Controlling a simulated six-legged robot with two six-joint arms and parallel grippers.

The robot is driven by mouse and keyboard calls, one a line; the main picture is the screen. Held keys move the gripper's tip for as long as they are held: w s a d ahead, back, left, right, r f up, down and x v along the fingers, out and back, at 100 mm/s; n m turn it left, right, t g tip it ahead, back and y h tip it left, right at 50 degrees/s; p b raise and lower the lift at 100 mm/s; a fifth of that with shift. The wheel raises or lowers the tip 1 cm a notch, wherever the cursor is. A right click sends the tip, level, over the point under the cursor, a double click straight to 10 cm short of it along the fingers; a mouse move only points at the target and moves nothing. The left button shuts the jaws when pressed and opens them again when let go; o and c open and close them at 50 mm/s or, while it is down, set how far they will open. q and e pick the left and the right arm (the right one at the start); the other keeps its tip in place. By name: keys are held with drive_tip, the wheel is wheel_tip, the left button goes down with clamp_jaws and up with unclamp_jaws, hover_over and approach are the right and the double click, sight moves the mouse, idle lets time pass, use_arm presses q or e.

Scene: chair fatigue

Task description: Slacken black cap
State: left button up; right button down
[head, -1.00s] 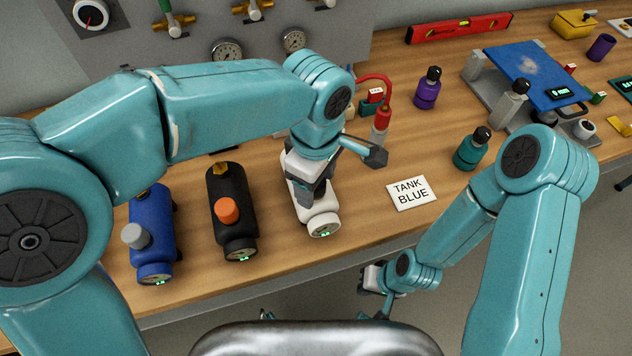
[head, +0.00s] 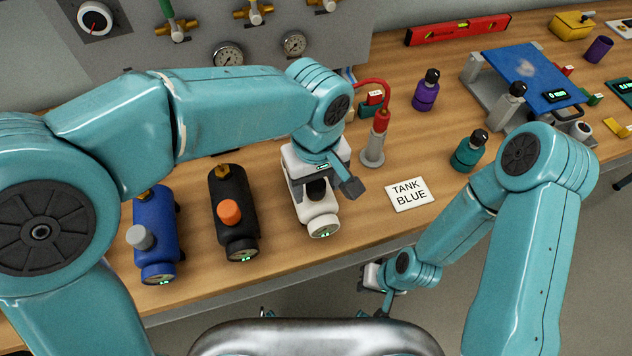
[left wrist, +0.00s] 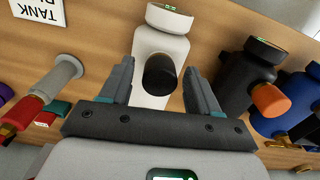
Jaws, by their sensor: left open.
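The black cap (head: 317,189) sits on top of the white tank (head: 322,225), which lies on the bench with a gauge at its front end. My left gripper (head: 323,187) is over this tank. In the left wrist view the black cap (left wrist: 159,75) shows between the two open fingers of the left gripper (left wrist: 158,82), with a gap on each side. I cannot tell how far down the fingertips reach beside it. My right gripper (head: 372,277) is low beyond the bench's front edge, partly hidden by its own wrist; its fingers are not clear.
A black tank with an orange cap (head: 229,212) and a blue tank with a grey cap (head: 140,237) stand to the left. A "TANK BLUE" card (head: 410,194) lies to the right. A grey post with a red top (head: 376,145) stands close behind the left gripper.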

use_arm(q)
drive_tip(key=shift+m, duration=0.4)
drive_tip(key=m, duration=0.2)
drive_tip(key=shift+r+m+p, duration=0.15)
drive_tip(key=shift+m+p, duration=0.15)
drive_tip(key=shift+p, duration=0.1)
drive_tip(key=shift+m, duration=0.7)
